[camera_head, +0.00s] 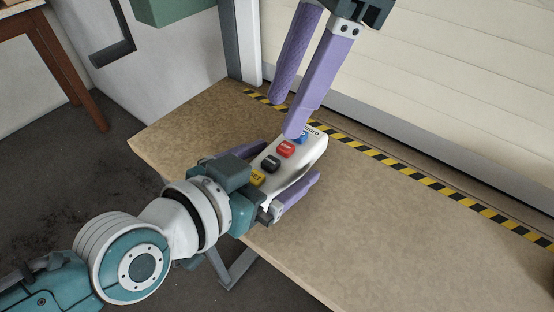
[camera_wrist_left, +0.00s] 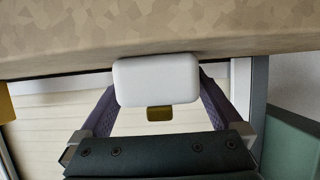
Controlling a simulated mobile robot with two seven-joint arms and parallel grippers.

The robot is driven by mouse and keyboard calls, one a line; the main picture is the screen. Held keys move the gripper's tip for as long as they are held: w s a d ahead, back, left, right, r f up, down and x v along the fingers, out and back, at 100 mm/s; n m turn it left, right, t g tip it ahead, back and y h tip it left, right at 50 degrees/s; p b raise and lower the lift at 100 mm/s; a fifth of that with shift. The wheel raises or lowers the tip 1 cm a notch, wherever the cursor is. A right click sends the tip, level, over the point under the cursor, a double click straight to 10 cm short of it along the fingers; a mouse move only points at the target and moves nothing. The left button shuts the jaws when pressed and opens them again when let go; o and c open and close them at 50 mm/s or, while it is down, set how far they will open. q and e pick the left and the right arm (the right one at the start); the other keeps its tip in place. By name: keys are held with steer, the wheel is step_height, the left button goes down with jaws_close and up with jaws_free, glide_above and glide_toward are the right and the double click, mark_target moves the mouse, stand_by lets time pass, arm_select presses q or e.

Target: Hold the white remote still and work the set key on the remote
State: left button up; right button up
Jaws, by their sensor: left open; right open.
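The white remote (camera_head: 299,168) lies on the table near its left edge, with a row of blue, red, black and yellow keys. The yellow key (camera_head: 258,179) is at the near end, partly hidden by my left gripper; its visible lettering looks like the end of "SET". My left gripper (camera_head: 288,160) is open, with one purple finger along each side of the remote. The left wrist view shows the remote's end (camera_wrist_left: 157,82) between the fingers, with apparent gaps, and the yellow key (camera_wrist_left: 159,114). My right gripper (camera_head: 284,116) is open and empty, above the remote's far end by the blue key (camera_head: 302,138).
The wooden table (camera_head: 400,240) is clear to the right. Yellow-black tape (camera_head: 400,171) runs along its back edge before a pale slatted shutter (camera_head: 450,80). A grey post (camera_head: 242,40) stands behind the table. A brown wooden table (camera_head: 45,50) is at the far left.

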arm_select(q)
steer(key=c, duration=1.5)
arm_select(e)
jaws_close()
stand_by(1.1)
